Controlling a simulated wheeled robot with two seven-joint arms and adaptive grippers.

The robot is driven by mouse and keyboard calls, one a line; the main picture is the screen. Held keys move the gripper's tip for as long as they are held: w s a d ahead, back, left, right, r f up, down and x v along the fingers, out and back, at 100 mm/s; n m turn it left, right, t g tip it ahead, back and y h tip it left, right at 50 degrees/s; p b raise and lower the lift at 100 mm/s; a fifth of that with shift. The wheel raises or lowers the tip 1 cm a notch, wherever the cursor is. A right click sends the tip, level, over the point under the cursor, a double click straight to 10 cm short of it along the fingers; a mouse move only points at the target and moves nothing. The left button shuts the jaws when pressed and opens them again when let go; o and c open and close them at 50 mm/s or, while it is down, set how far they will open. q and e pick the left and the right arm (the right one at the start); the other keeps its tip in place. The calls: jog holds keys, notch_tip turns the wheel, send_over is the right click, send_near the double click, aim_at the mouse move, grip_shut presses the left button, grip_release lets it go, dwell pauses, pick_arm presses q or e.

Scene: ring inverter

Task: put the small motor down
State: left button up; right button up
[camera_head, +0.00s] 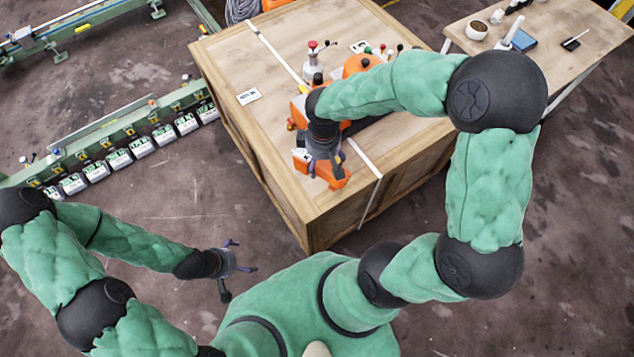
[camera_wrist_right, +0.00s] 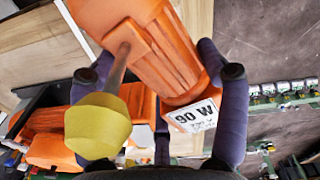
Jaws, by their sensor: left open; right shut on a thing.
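The small motor (camera_head: 332,177) is orange with a white label. In the right wrist view the motor (camera_wrist_right: 160,45) fills the upper middle, ribbed, with its "90 W" label (camera_wrist_right: 193,116) readable. My right gripper (camera_head: 325,152) is shut on it, and its dark fingers (camera_wrist_right: 160,95) stand on either side of it. The motor is over the front part of the wooden crate's top (camera_head: 225,65); I cannot tell whether it touches the wood. My left gripper (camera_head: 236,264) is open and empty, over the floor left of the crate.
Other orange machines (camera_head: 362,65) and a grey device with a red knob (camera_head: 315,62) stand on the crate, partly behind my right arm. A white strap (camera_head: 278,50) crosses the top. The crate's left top is mostly bare. A side table (camera_head: 560,55) stands at right.

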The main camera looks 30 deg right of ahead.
jog(key=s+d+f+n+b, duration=0.15)
jog(key=s+f+n, duration=0.25)
jog(key=s, duration=0.5)
jog(key=w+f+b, duration=0.1)
jog(key=w+f, duration=0.2)
jog(key=w, duration=0.1)
jog(key=w+f+b, duration=0.2)
jog(key=w+f, duration=0.1)
jog(key=w, duration=0.2)
jog(key=w+f+b, duration=0.1)
jog(key=w+f, duration=0.2)
jog(key=w, duration=0.1)
jog(key=shift+w+a+f+b, duration=0.1)
jog(key=shift+w+a+b, duration=0.1)
jog(key=shift+b, duration=0.2)
jog(key=shift+w+d+f+b, duration=0.15)
jog(key=shift+f+b, duration=0.35)
jog(key=shift+f, duration=0.35)
jog(key=shift+w+a+f+b, duration=0.1)
jog(key=shift+f+b, duration=0.35)
jog(key=shift+f, duration=0.4)
jog(key=shift+f, duration=0.15)
jog(key=o, duration=1.7)
jog(key=shift+s, duration=0.15)
notch_tip(320, 180, up, 12)
jog(key=p, duration=0.4)
jog(key=shift+p, duration=0.4)
